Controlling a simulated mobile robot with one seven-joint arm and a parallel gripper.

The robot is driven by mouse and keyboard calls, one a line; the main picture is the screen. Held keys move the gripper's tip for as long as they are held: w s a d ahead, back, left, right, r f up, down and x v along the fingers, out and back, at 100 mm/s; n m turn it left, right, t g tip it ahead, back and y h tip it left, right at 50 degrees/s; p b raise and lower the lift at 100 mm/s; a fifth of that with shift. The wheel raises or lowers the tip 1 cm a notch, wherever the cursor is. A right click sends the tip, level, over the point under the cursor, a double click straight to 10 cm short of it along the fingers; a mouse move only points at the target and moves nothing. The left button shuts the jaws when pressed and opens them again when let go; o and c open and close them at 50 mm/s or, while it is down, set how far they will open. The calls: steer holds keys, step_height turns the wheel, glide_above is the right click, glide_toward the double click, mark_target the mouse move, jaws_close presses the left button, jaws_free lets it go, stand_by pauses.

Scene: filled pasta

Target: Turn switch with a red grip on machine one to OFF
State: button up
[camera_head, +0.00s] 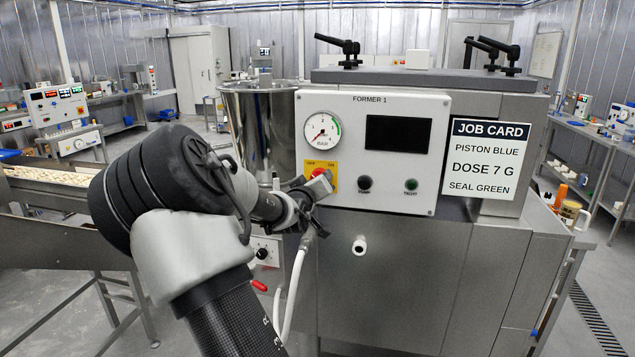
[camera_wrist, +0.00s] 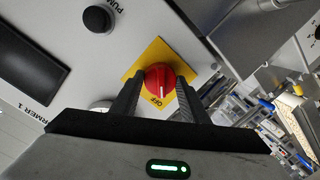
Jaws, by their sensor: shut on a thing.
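Machine one is the grey cabinet with a white panel labelled FORMER 1 (camera_head: 390,99). The switch has a round red grip (camera_wrist: 160,77) on a yellow plate (camera_wrist: 152,54). In the head view the plate (camera_head: 334,184) sits at the panel's lower left, partly hidden by my gripper (camera_head: 322,182). In the wrist view my gripper (camera_wrist: 160,84) is shut on the red grip, one dark finger on each side. A white mark on the grip points towards the plate's labelled edge, near OFF. The ON label is hidden there, so I cannot tell the exact setting.
A pressure gauge (camera_head: 322,130) is just above the switch. A black PUMP knob (camera_head: 365,183) and a green button (camera_head: 411,185) are to its right. A job card (camera_head: 487,158) hangs at the right. A steel hopper (camera_head: 262,125) stands left of the panel.

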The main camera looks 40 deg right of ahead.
steer(key=o, duration=1.1)
steer(key=shift+c, duration=0.2)
steer(key=p+v, duration=0.2)
steer(key=v, duration=1.5)
steer(key=shift+s+a, duration=0.2)
